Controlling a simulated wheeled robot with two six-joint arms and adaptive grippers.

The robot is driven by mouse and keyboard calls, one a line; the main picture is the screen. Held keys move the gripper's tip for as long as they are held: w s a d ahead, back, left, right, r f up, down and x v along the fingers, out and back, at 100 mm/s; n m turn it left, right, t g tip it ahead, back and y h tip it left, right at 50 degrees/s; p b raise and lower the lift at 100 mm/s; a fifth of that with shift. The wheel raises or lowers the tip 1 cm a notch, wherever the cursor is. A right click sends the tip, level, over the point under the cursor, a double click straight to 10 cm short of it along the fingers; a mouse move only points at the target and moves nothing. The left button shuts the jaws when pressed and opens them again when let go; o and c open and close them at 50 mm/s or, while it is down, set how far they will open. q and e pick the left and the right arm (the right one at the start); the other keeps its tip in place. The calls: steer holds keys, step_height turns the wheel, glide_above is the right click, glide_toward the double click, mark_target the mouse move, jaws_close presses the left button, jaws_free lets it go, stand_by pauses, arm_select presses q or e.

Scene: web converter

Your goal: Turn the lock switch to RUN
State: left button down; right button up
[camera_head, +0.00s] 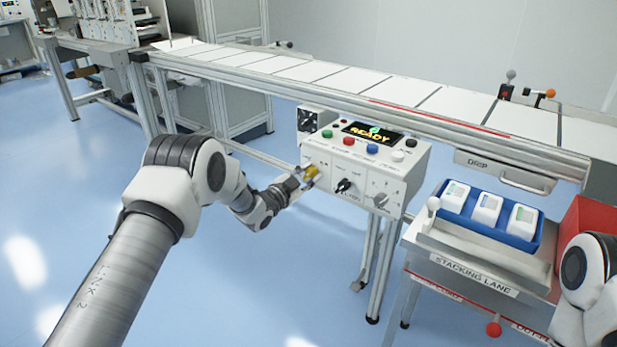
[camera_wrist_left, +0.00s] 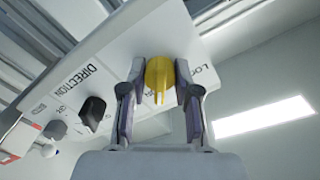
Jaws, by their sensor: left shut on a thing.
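The control box (camera_head: 385,165) is white, with a lit screen (camera_head: 372,133) reading "READY". The lock switch (camera_head: 311,173) is a yellow knob at the left end of the box's front panel. In the left wrist view the yellow lock switch (camera_wrist_left: 159,76) stands between my fingers beside a partly hidden label beginning "LO". My left gripper (camera_head: 305,178) is shut on it; the gripper also shows in the left wrist view (camera_wrist_left: 160,90). Which position the switch points to cannot be told. My right arm enters at the right edge; its gripper is out of view.
A black direction knob (camera_head: 344,186) sits right of the lock switch, with a grey knob (camera_head: 380,200) beyond it. Coloured buttons (camera_head: 349,141) line the box top. The conveyor (camera_head: 330,75) runs behind. A blue tray (camera_head: 463,233) stands at right on the stacking lane.

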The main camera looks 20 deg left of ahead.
arm_select(q)
steer(key=shift+m, duration=1)
steer(key=c, duration=0.8)
jaws_free()
steer(key=shift+c, duration=0.2)
steer(key=v, duration=1.2)
